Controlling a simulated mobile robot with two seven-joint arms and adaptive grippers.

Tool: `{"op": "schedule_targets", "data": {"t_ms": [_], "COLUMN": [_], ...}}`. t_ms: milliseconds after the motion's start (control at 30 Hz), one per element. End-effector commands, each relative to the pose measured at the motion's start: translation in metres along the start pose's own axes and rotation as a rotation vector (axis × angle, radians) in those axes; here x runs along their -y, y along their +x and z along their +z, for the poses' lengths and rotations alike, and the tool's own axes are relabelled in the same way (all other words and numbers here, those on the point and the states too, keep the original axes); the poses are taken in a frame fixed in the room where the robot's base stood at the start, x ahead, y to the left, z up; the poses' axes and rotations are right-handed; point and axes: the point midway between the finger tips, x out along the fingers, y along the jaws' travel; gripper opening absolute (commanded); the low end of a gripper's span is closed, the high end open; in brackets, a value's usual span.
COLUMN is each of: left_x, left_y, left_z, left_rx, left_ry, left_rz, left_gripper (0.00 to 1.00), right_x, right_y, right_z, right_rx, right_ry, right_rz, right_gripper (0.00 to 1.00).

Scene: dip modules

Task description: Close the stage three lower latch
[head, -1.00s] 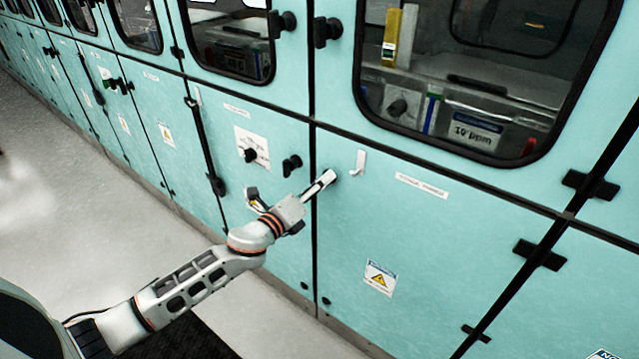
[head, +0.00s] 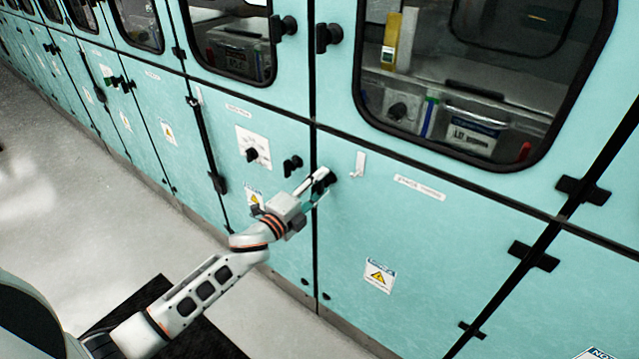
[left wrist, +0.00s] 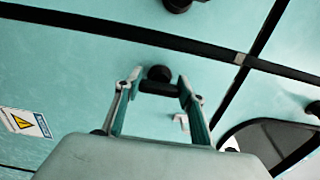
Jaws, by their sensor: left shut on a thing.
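A black latch knob (head: 325,178) sits on the upper left corner of a lower teal door (head: 430,235). My left gripper (head: 320,186) is at this latch, with its fingers on either side of it. In the left wrist view, the latch's dark handle (left wrist: 158,88) spans between the two fingertips of the left gripper (left wrist: 160,90), and its round base (left wrist: 159,73) shows just beyond. The gripper is shut on the latch. In the head view the fingers partly hide the latch. My right gripper is not in view.
A second black latch (head: 292,163) is on the lower door to the left. A white hook (head: 358,164) sticks out right of the gripper. Two upper latches (head: 327,36) and (head: 283,26) flank the seam above. The floor (head: 90,230) is clear at left.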

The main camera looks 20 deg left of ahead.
Motion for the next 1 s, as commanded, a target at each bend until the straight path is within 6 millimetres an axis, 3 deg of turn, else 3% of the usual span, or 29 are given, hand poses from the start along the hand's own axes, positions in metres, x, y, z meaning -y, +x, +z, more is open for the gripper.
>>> {"op": "schedule_targets", "data": {"t_ms": [467,500,567,1000], "left_x": [-0.0004,-0.0004,-0.0004,-0.0003], "left_y": [0.0000,0.0000,0.0000,-0.0059], "left_z": [0.0001,0.0001,0.0000,0.0000], "left_rx": [0.000,0.000,0.000,0.000], "left_ry": [-0.020,-0.020,-0.019,-0.017], "left_rz": [0.000,0.000,0.000,0.000], "left_gripper": [0.18,0.42,0.57,0.57], "right_x": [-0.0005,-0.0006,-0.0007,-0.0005], "right_y": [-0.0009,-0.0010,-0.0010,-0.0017], "right_z": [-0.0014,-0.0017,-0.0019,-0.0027], "right_rx": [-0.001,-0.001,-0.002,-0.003], "right_ry": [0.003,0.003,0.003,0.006], "right_rz": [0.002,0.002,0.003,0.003], "right_gripper": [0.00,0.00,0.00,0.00]}}
